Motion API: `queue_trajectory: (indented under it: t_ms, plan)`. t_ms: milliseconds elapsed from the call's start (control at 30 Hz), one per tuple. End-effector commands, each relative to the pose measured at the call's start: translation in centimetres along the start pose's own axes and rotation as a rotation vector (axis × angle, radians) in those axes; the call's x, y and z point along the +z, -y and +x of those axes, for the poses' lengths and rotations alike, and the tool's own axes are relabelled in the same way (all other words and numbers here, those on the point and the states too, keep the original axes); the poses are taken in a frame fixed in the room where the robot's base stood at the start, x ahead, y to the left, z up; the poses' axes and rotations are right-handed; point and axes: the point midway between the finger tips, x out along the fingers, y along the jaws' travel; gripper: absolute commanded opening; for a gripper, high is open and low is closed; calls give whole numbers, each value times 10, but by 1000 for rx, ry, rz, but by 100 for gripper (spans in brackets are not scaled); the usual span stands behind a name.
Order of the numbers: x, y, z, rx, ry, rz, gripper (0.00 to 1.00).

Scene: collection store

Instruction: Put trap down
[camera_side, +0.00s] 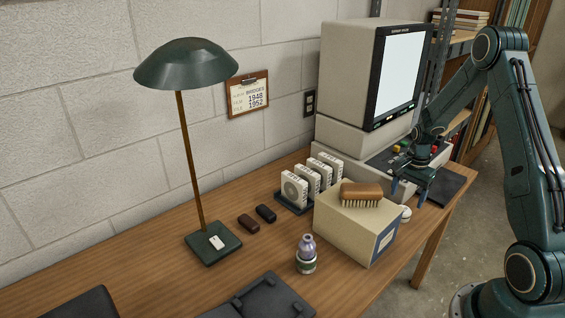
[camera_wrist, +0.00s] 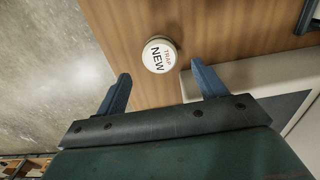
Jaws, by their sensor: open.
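The trap is a small round white disc labelled "TRAP NEW" (camera_wrist: 158,55). It rests on the wooden table near its edge, and in the side view the white trap (camera_side: 405,213) sits beside the cream box, partly hidden. My gripper (camera_side: 408,190) is open and empty, fingers pointing down near the reader's base. In the wrist view my gripper (camera_wrist: 160,71) shows two blue fingers spread apart, with the trap just beyond and between their tips. No contact with the trap is visible.
A cream box (camera_side: 342,228) carries a wooden brush (camera_side: 361,194). White labelled reels (camera_side: 307,182) stand behind it. The reader (camera_side: 351,70) is close behind my gripper. A bottle (camera_side: 306,249), lamp (camera_side: 213,245) and dark tray (camera_side: 262,298) are further left.

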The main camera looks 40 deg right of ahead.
Motion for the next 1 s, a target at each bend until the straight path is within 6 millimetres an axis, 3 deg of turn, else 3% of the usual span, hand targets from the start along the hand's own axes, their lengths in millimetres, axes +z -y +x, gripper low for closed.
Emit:
queue_trajectory:
  t_ms: [200, 400, 1000]
  plan:
    - [0, 1, -34, -3, -2, 0, 70]
    - [0, 0, -52, -1, -1, 0, 70]
    - [0, 0, -58, 0, 0, 0, 70]
